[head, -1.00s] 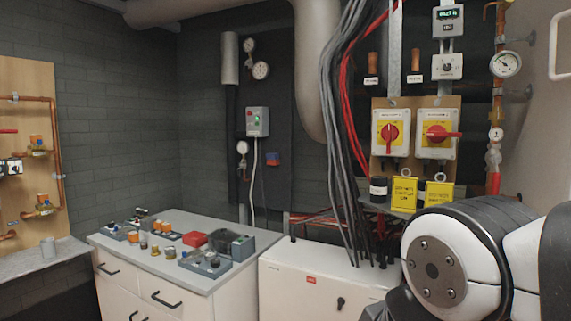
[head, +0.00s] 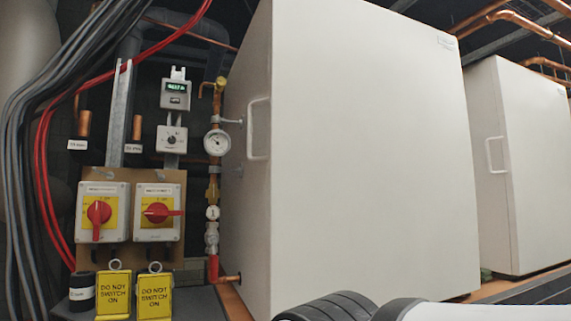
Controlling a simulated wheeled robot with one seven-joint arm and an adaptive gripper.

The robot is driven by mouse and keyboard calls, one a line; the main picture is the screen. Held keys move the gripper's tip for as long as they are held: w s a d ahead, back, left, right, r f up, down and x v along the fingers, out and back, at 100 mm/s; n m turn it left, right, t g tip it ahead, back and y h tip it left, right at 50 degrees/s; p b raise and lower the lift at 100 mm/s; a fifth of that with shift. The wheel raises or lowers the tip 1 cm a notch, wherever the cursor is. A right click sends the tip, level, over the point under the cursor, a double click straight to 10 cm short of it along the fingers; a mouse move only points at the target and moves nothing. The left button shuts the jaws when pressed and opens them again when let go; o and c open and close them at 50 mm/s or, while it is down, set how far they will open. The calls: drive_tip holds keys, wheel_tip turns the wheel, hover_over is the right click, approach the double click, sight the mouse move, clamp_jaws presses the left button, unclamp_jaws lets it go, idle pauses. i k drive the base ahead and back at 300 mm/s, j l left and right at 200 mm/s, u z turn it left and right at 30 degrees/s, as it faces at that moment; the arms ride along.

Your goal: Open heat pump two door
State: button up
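Two tall white heat pump cabinets show in the head view. The nearer cabinet (head: 370,140) fills the middle, with a white bar handle (head: 258,129) on its narrow left face. The farther cabinet (head: 535,150) stands at the right, with a white bar handle (head: 496,155) near its left edge. No number is readable on either one; the small label at the nearer cabinet's top right is too small to read. Both cabinets look shut. Part of my arm shows at the bottom edge, in front of the nearer cabinet. My gripper is out of view.
Two red-and-yellow rotary switches (head: 157,212) sit on a board at the left, above yellow "DO NOT SWITCH ON" tags (head: 114,291). A pressure gauge (head: 217,142) on copper pipe stands close to the nearer cabinet's left side. Black and red cables (head: 45,110) hang at far left.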

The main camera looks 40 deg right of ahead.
sight(534, 111)
drive_tip(key=z, duration=2.05)
